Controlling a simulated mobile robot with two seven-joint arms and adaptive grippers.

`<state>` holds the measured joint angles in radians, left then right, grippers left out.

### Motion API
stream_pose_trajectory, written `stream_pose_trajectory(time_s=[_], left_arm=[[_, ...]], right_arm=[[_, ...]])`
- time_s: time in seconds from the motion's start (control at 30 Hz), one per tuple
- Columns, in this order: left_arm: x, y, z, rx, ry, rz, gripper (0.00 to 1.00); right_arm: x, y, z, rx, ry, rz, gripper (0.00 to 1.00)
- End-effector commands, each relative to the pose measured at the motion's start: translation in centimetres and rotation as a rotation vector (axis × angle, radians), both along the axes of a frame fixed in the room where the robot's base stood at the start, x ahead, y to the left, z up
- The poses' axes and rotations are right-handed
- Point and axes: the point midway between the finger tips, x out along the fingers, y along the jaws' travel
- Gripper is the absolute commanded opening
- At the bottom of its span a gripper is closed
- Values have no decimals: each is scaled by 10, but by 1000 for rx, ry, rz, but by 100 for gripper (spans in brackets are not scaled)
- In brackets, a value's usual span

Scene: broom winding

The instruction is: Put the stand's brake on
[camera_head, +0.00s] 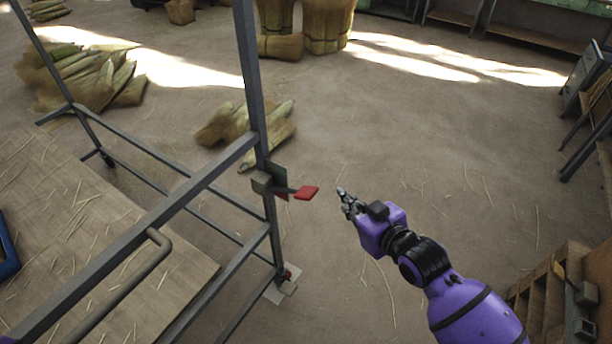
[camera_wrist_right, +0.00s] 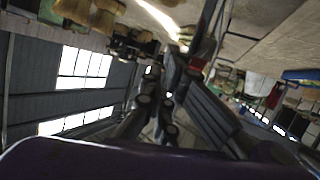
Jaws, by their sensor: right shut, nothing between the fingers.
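The stand (camera_head: 251,85) is a grey metal frame on the left of the head view. On its near upright sits a small bracket with a red lever (camera_head: 306,193) sticking out to the right; I take it for the brake lever. My right gripper (camera_head: 343,196) is shut and empty, just right of the lever's red tip with a small gap between. In the right wrist view the gripper's dark fingers (camera_wrist_right: 165,105) fill the middle, and the lever cannot be made out clearly. My left gripper is not in view.
Straw bundles (camera_head: 250,128) lie on the floor behind the stand. A wooden shelf unit (camera_head: 545,290) stands at the lower right. The floor right of the stand is clear.

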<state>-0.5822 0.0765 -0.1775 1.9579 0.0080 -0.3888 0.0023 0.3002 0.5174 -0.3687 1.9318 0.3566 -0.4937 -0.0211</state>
Motion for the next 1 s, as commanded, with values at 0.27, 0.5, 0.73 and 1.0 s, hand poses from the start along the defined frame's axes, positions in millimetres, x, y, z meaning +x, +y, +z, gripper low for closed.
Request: stream_pose_trajectory(time_s=[0.27,0.5,0.73,1.0], left_arm=[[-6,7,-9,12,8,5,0],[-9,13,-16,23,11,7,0],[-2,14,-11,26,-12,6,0],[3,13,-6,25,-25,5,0]], right_arm=[[62,39,84,-61,-35,197,0],[82,51,140,-140,42,331,0],[49,50,120,-143,256,423,0],[36,52,113,-139,314,454,0]])
